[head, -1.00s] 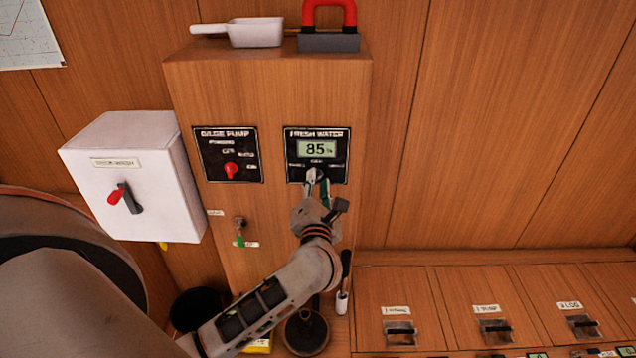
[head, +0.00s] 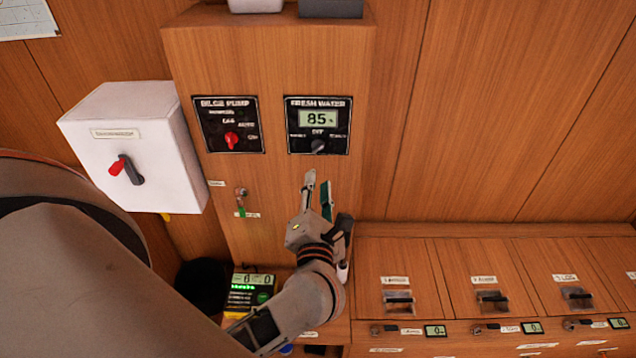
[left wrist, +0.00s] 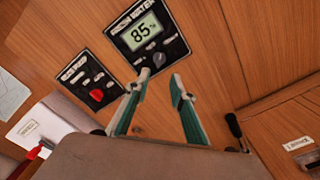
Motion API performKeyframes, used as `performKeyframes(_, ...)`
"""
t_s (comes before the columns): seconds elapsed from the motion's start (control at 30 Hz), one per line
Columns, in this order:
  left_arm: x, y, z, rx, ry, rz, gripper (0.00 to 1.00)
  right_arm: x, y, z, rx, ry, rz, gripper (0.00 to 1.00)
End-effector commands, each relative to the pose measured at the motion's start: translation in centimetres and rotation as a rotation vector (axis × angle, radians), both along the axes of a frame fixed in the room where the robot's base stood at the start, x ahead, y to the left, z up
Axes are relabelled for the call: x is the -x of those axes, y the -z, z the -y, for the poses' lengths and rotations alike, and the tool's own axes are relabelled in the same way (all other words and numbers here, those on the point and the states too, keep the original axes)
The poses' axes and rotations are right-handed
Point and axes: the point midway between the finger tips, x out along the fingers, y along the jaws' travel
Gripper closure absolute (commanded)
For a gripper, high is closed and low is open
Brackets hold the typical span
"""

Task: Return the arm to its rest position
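My left gripper (head: 318,197) is in front of the wooden cabinet, below the fresh water panel (head: 318,125). Its two fingers are apart with nothing between them. The panel's display reads 85, and its dark knob (head: 318,147) is clear of the fingers. In the left wrist view the open fingers (left wrist: 155,98) point toward the panel (left wrist: 147,35), with a gap to its knob (left wrist: 159,59). My right gripper does not show in either view.
The bilge pump panel (head: 229,125) with a red knob is to the left. A white switch box (head: 134,150) with a red-tipped handle juts out further left. Latched drawers (head: 480,290) line the lower right. A small device with a green display (head: 248,293) sits low beside my arm.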

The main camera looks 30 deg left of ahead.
Motion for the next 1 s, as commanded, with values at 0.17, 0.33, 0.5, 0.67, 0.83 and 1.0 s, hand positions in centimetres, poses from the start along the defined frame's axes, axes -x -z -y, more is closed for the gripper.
performKeyframes(0.17, 0.0, 0.0, 0.0, 0.000, 0.000, 0.000, 0.76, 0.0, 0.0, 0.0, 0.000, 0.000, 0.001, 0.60)
performKeyframes(0.33, 0.0, 0.0, 0.0, -0.006, 0.001, 0.000, 0.76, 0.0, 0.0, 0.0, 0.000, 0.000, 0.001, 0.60)
performKeyframes(0.5, 0.3, -1.3, 0.2, -0.202, 0.023, 0.017, 0.76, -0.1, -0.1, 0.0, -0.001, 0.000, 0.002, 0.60)
performKeyframes(0.67, 0.9, -2.4, 3.2, -0.669, 0.115, 0.006, 0.76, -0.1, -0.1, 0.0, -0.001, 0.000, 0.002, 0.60)
performKeyframes(0.83, 1.9, 1.8, 8.9, -1.227, 0.294, -0.096, 0.76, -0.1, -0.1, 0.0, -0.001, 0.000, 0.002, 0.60)
performKeyframes(1.0, 4.5, 11.9, 12.7, -1.744, 0.548, -0.281, 0.76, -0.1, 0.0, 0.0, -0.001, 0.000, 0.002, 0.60)
